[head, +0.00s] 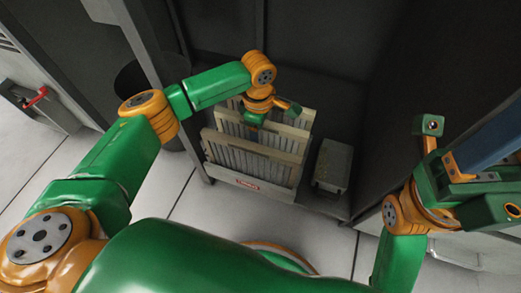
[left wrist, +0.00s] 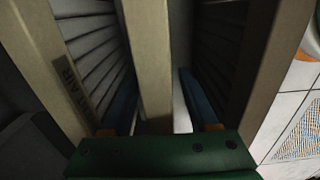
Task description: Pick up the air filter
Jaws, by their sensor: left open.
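Several air filters with beige frames and grey pleats stand upright in a rack on a low shelf in the head view. The front air filter (head: 250,160) stands behind a beige rack panel with a red label. My left gripper (head: 268,116) points down at the top edges of the rear filters. In the left wrist view, its blue fingers straddle the top edge of one filter frame (left wrist: 148,55), with gaps beside it. The gripper (left wrist: 157,95) is open. My right gripper (head: 475,155) is raised at the right edge, partly cut off; its jaw state is unclear.
A small grey box (head: 333,165) stands right of the rack. Dark cabinet walls enclose the shelf at the back and right, with a grey post (head: 147,50) at the left. A dark bin (head: 140,85) stands behind that post. White tiled floor (head: 200,215) lies in front.

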